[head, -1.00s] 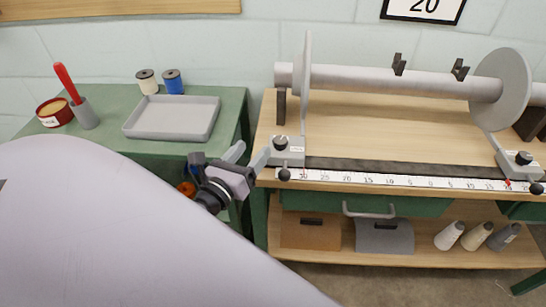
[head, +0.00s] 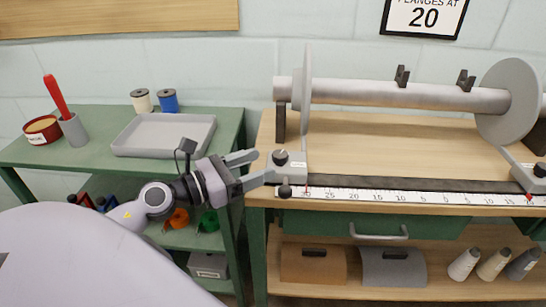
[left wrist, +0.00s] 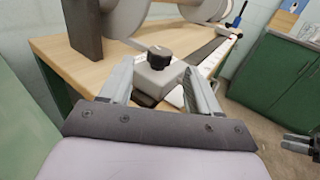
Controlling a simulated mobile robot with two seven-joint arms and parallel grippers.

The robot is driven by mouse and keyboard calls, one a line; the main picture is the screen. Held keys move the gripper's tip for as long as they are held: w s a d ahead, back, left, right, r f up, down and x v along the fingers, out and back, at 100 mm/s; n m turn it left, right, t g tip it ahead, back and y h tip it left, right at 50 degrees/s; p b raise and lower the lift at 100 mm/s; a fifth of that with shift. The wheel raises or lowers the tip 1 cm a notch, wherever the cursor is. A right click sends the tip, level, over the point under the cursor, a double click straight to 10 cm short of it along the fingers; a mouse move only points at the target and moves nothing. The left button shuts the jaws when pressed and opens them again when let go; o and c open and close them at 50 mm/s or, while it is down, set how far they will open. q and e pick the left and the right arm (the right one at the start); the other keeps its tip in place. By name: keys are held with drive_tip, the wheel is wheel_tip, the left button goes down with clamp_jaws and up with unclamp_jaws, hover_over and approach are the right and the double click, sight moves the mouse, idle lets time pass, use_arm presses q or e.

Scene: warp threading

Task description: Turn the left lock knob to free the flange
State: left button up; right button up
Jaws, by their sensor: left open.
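The left lock knob (head: 280,157) is black and sits on top of a grey block at the left end of the ruler. It also shows in the left wrist view (left wrist: 159,56), on the block (left wrist: 157,76) between and beyond my fingers. My left gripper (head: 264,167) is open, its fingertips close to the block's left side; I cannot tell whether they touch it. The left flange (head: 306,85) is a thin grey disc on the beam, seen nearly edge-on, joined to the block below.
A second black knob (head: 285,191) is at the bench's front edge, just below the block. The ruler (head: 400,195) runs right along that edge to the right lock knob (head: 540,169). A green side table with a grey tray (head: 165,135) stands left. A sign above reads 20.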

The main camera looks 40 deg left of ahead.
sight(273, 159)
use_arm(q)
drive_tip(key=shift+p+x, duration=0.7)
drive_tip(key=shift+x, duration=1.65)
drive_tip(key=c, duration=1)
